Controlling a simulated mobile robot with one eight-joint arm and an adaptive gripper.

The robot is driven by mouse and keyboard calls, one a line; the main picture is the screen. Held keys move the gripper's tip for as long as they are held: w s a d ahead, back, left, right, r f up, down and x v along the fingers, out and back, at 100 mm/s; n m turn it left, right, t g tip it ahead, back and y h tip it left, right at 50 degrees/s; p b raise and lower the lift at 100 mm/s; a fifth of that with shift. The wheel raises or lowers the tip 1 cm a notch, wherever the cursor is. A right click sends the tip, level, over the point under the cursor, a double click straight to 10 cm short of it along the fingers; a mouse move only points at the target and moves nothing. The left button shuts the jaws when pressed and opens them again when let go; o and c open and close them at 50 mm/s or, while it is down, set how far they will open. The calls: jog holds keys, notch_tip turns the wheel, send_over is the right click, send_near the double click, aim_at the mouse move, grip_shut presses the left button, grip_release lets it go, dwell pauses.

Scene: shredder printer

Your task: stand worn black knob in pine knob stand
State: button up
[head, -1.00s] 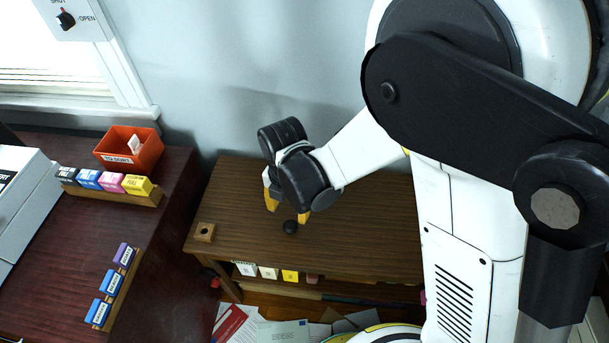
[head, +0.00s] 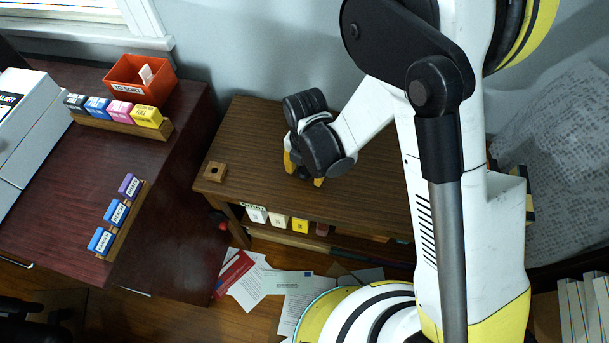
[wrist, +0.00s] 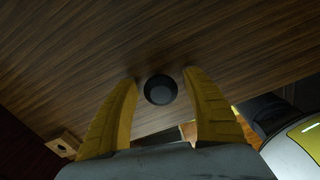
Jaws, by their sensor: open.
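The worn black knob (wrist: 160,90) rests on the brown wooden shelf top in the wrist view, just ahead of and between my yellow fingertips. My gripper (wrist: 158,78) is open, one finger on each side of the knob, and I see a gap to both. In the head view my gripper (head: 303,173) is low over the shelf top, and the knob is mostly hidden by it there. The pine knob stand (head: 215,172), a small block with a dark hole, sits empty at the shelf's left front corner. It also shows in the wrist view (wrist: 63,144).
A dark red desk (head: 170,210) stands on the left with an orange tray (head: 140,80) and racks of coloured boxes. Small cartons (head: 278,219) fill the shelf below. Papers (head: 250,285) lie on the floor. The shelf top between knob and stand is clear.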

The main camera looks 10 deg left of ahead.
jog(key=shift+c, duration=0.5)
jog(key=shift+r, duration=0.1)
jog(key=c, duration=1.1)
